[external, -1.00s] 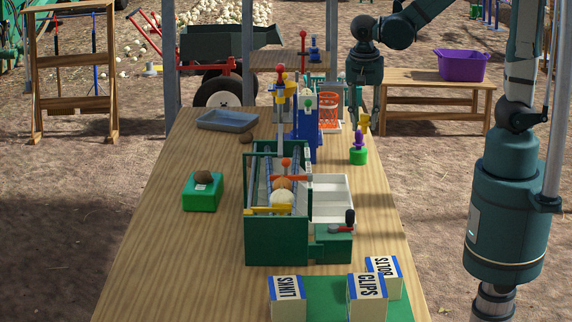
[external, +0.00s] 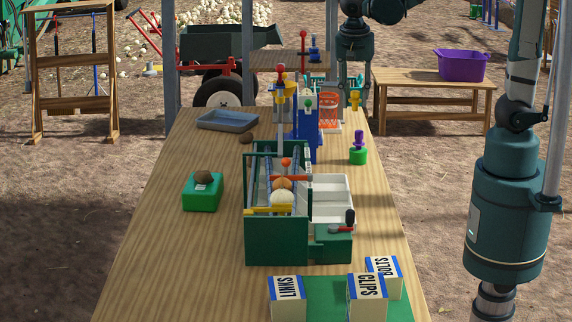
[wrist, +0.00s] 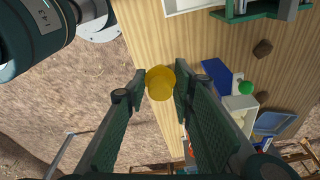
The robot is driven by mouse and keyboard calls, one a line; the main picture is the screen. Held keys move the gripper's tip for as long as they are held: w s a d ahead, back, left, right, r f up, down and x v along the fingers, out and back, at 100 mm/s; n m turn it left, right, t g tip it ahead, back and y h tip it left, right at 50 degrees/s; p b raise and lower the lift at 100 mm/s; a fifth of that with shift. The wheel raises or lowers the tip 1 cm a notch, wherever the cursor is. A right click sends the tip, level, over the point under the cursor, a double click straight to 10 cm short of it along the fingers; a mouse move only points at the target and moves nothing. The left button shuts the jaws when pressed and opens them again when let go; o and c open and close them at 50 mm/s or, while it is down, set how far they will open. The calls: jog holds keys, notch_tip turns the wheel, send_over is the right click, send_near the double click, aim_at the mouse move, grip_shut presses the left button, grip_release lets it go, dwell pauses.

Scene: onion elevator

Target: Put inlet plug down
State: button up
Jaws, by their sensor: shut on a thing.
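My gripper (external: 354,94) is shut on a yellow plug (external: 354,101) and holds it in the air over the far right part of the table. In the wrist view the yellow plug (wrist: 160,83) sits between the two fingertips, with its round top facing the camera. An orange basket (external: 328,110) is just left of the held plug.
The wooden table (external: 160,255) holds a dark green elevator frame (external: 276,240), a white divided tray (external: 332,187) and a blue column (external: 308,125). A grey tray (external: 228,120) lies far left. The table's left side is mostly bare. A bench with a purple tub (external: 462,66) stands beyond.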

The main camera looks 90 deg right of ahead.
jog(key=w+d+f+m+p, duration=0.1)
jog(key=w+d, duration=0.1)
jog(key=w, duration=1.9)
jog(key=w+d+p, duration=0.2)
jog(key=w, duration=1.8)
notch_tip(320, 180, down, 11)
jog(key=shift+a, duration=0.25)
jog(key=shift+f+b, duration=0.4)
jog(key=shift+f, duration=2.75)
jog(key=shift+f, duration=1.85)
jog(key=shift+f+b, duration=0.15)
jog(key=shift+b, duration=0.2)
